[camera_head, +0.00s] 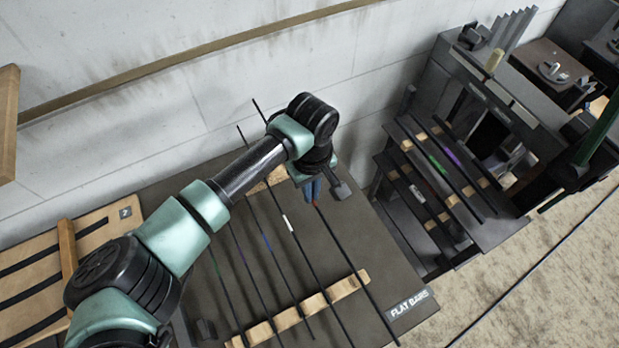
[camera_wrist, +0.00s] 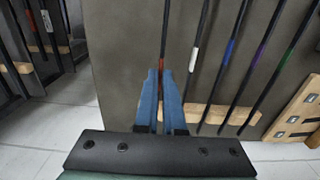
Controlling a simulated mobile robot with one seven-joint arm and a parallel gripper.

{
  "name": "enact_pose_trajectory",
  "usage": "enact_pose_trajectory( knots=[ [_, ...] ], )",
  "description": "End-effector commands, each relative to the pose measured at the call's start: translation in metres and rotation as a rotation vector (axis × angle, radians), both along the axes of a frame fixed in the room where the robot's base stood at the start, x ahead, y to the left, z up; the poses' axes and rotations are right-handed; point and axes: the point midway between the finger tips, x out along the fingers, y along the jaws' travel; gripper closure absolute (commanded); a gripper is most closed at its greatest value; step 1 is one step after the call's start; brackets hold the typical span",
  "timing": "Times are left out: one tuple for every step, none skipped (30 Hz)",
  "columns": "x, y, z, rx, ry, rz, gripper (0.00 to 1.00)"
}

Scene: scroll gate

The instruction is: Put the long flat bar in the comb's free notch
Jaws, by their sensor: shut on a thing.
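My gripper (camera_head: 314,192) is shut on a long flat dark bar (camera_head: 352,257) with an orange-red band, the rightmost on the table. In the wrist view, the blue fingers of my gripper (camera_wrist: 165,92) close around this bar (camera_wrist: 165,30) just at its band. The bar lies along the neighbouring bars; whether it is lifted I cannot tell. Another wooden comb (camera_head: 268,180) is partly hidden behind my arm. I cannot make out a free notch.
Several bars with white (camera_head: 286,223), blue and green bands lie left of the held bar. The table (camera_head: 385,300) bears a "FLAT BARS" label. To the right, a dark rack (camera_head: 500,235) holds more banded bars on wooden combs. A wall (camera_head: 180,110) stands behind.

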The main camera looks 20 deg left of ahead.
Motion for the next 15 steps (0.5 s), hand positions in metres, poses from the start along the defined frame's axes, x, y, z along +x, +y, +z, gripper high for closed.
enact_pose_trajectory(
  knots=[
    [0.0, 0.0, -0.003, -0.001, -0.001, -0.001, 1.0],
    [0.0, 0.0, -0.005, -0.001, -0.001, -0.001, 1.0],
    [0.0, -0.001, -0.007, -0.001, -0.001, -0.001, 1.0],
    [0.0, -0.001, -0.009, -0.001, -0.001, -0.002, 1.0],
    [0.0, -0.001, -0.011, -0.001, -0.001, -0.002, 1.0],
    [0.0, -0.001, -0.014, -0.001, -0.001, -0.002, 1.0],
    [0.0, -0.001, -0.017, -0.001, -0.001, -0.002, 1.0],
    [0.0, -0.001, -0.019, -0.001, 0.0, -0.002, 1.0],
    [0.0, -0.001, -0.023, -0.001, 0.0, -0.002, 1.0],
    [0.0, -0.001, -0.026, -0.001, -0.001, -0.002, 1.0],
    [0.0, -0.001, -0.029, -0.001, -0.001, -0.003, 1.0],
    [0.0, -0.001, -0.032, -0.001, -0.001, -0.003, 1.0],
    [0.0, -0.001, -0.035, -0.001, -0.001, -0.003, 1.0],
    [0.0, -0.001, -0.038, -0.001, -0.002, -0.003, 1.0],
    [0.0, -0.001, -0.041, -0.001, -0.002, -0.003, 1.0]
  ],
)
